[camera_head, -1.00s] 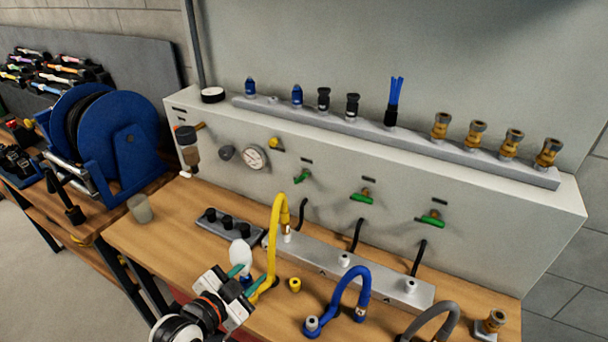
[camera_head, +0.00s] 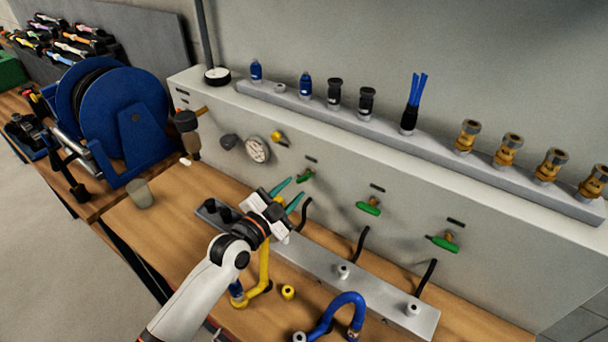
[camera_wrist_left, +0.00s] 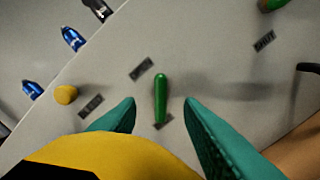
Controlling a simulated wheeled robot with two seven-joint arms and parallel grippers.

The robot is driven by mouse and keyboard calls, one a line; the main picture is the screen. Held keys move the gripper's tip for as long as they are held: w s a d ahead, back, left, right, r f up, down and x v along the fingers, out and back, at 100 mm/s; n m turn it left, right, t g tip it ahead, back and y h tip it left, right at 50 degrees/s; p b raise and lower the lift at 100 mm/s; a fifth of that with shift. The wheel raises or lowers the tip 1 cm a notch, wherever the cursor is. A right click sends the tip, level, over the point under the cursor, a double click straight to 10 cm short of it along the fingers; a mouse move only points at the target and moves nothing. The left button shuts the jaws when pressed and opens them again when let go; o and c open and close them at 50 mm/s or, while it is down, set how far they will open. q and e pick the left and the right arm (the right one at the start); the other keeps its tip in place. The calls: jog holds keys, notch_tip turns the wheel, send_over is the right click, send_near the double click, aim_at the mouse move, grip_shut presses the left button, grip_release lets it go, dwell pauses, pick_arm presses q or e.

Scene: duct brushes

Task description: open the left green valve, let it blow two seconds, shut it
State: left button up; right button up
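The left green valve (camera_head: 305,175) sits on the front of the pale panel, the leftmost of three green-handled valves. My left gripper (camera_head: 288,195) is in front of it with its teal fingers spread apart. In the left wrist view the green handle (camera_wrist_left: 160,98) shows upright in the picture, in the gap between the open fingertips, with space on both sides. I cannot tell how far in front of the handle the tips are. The middle green valve (camera_head: 368,207) and right green valve (camera_head: 443,243) are to the right. My right gripper does not show.
A yellow hose (camera_head: 264,268) stands close below my left gripper. A yellow knob (camera_head: 279,138) and a gauge (camera_head: 257,149) are left of the valve. A grey manifold bar (camera_head: 380,293) with black hoses lies below. A blue hose (camera_head: 340,303) is in front.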

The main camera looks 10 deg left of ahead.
aim_at(302, 180)
pick_arm(q)
jog(key=x, duration=0.5)
jog(key=shift+w, duration=0.2)
jog(key=shift+w+d+p, duration=0.15)
jog(key=shift+w+p, duration=0.1)
jog(key=shift+p, duration=0.05)
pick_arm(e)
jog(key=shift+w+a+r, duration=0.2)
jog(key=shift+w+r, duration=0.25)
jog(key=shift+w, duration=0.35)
pick_arm(q)
grip_shut()
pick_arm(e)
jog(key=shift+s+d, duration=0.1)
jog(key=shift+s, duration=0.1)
